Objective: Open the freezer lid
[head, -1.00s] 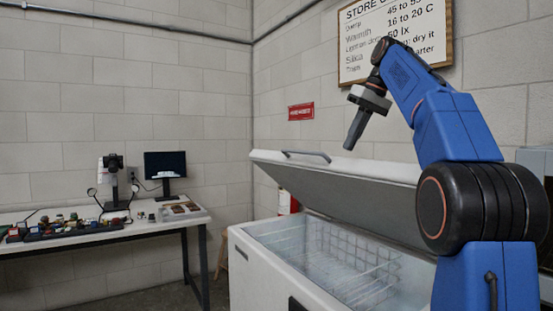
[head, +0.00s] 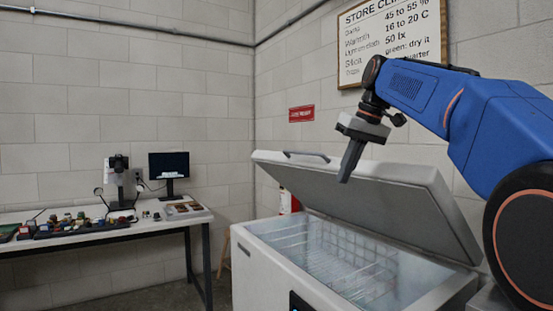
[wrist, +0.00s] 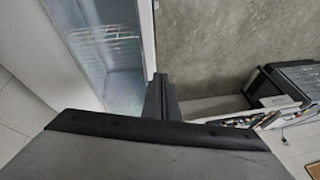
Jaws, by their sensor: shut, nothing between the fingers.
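The white chest freezer (head: 262,278) stands at lower right in the head view. Its lid (head: 370,188) is raised at a slant, hinged along the back, with a dark handle (head: 307,156) on its upper edge. The opening is uncovered and shows a wire basket (head: 350,262) inside. My gripper (head: 346,178) is shut and empty, pointing down in front of the lid. It appears apart from the handle. In the wrist view the shut fingers (wrist: 160,98) show beside the freezer's open interior (wrist: 115,55).
A table (head: 100,234) at left bears a microscope-like stand (head: 118,182), a monitor (head: 169,165) and several small coloured items. A red extinguisher (head: 294,204) is behind the freezer. A notice board (head: 390,40) and a red sign (head: 301,114) hang on the wall.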

